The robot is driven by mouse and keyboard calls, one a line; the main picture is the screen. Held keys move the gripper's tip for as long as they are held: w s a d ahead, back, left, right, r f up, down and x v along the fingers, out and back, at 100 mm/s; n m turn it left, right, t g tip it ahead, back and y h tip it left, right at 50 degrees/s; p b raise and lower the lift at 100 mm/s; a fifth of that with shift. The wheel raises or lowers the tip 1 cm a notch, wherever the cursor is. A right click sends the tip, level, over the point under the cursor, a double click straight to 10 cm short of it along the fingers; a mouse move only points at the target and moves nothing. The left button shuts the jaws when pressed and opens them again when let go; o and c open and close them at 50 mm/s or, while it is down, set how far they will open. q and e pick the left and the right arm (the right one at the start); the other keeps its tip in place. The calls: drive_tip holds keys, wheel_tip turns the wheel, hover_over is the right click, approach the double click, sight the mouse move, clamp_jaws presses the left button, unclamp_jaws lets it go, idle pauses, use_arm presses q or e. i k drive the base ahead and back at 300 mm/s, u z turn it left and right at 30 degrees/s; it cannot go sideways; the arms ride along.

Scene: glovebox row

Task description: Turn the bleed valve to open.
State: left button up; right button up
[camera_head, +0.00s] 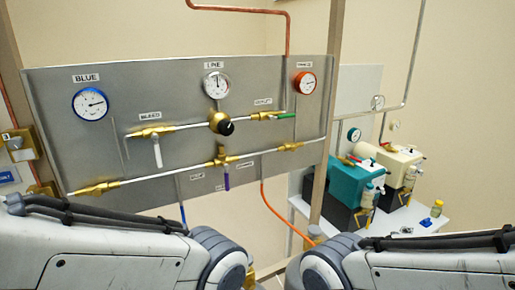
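The bleed valve is a brass body (150,132) on the upper pipe of the grey panel, under a label reading BLEED (150,116). Its white lever handle (157,151) hangs down, roughly at right angles to the pipe. My two arms come in along the bottom of the head view, the left from the left and the right from the right. Both grippers are out of view. Nothing touches the valve.
The grey panel (55,160) carries a blue gauge (90,104), a white gauge (216,85), a red gauge (305,83), a black knob (226,128), a green handle (287,116) and a purple handle (227,180). A post (326,130) stands right of it. Pumps (350,185) sit on a white table (400,222).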

sight(154, 136)
drive_tip(key=u, duration=0.5)
drive_tip(key=k, duration=1.15)
drive_tip(key=z, duration=0.45)
drive_tip(key=i, duration=1.6)
drive_tip(key=u, duration=0.45)
